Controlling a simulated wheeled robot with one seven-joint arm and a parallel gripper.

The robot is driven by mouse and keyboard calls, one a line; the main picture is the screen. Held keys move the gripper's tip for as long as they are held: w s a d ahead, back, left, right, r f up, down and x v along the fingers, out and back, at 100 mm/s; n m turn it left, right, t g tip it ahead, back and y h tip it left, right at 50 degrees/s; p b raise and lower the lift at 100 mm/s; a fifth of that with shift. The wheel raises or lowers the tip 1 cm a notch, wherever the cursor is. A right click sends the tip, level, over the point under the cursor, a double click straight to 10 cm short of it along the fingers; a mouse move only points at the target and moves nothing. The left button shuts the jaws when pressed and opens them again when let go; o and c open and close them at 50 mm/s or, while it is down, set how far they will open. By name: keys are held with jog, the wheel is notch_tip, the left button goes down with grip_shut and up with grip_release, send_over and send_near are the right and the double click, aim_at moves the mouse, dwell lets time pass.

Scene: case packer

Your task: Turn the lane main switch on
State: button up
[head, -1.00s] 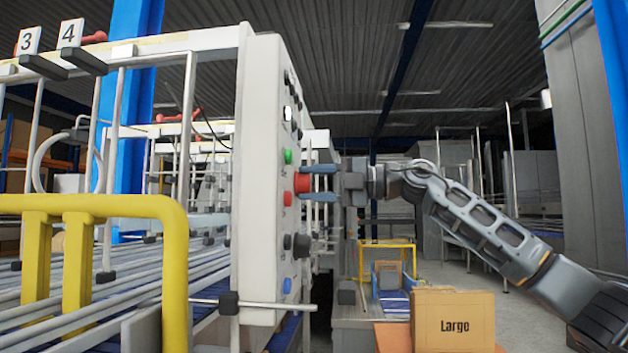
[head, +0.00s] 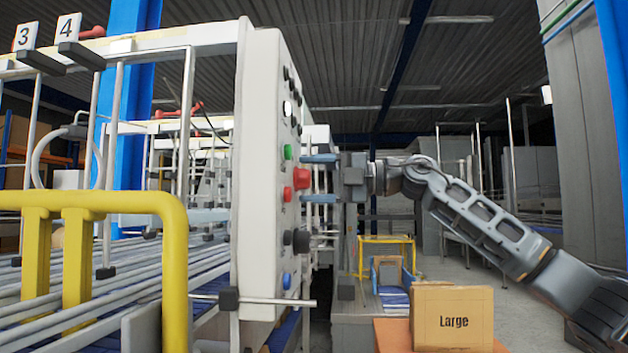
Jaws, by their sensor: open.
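The white control panel (head: 262,180) stands at centre, seen at a steep angle. A large red knob (head: 301,178) sticks out from its face. My gripper (head: 306,178) is open, one finger above the knob and one below, with a gap visible to each. The fingertips are close to the panel face; whether they touch it I cannot tell. A black knob (head: 301,241) sits lower on the panel. No label is readable, so I cannot tell which control is the lane main switch or its setting.
The panel also has a green button (head: 288,152), a smaller red button (head: 287,194) and a blue button (head: 287,281). A yellow guard rail (head: 110,202) is at front left. A box marked Large (head: 452,318) stands below my arm.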

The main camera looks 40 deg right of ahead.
jog(key=shift+s, duration=0.1)
jog(key=b+v, duration=0.1)
jog(key=v, duration=0.6)
jog(key=shift+s+d+b, duration=0.25)
jog(key=shift+b, duration=0.05)
dwell(0.3)
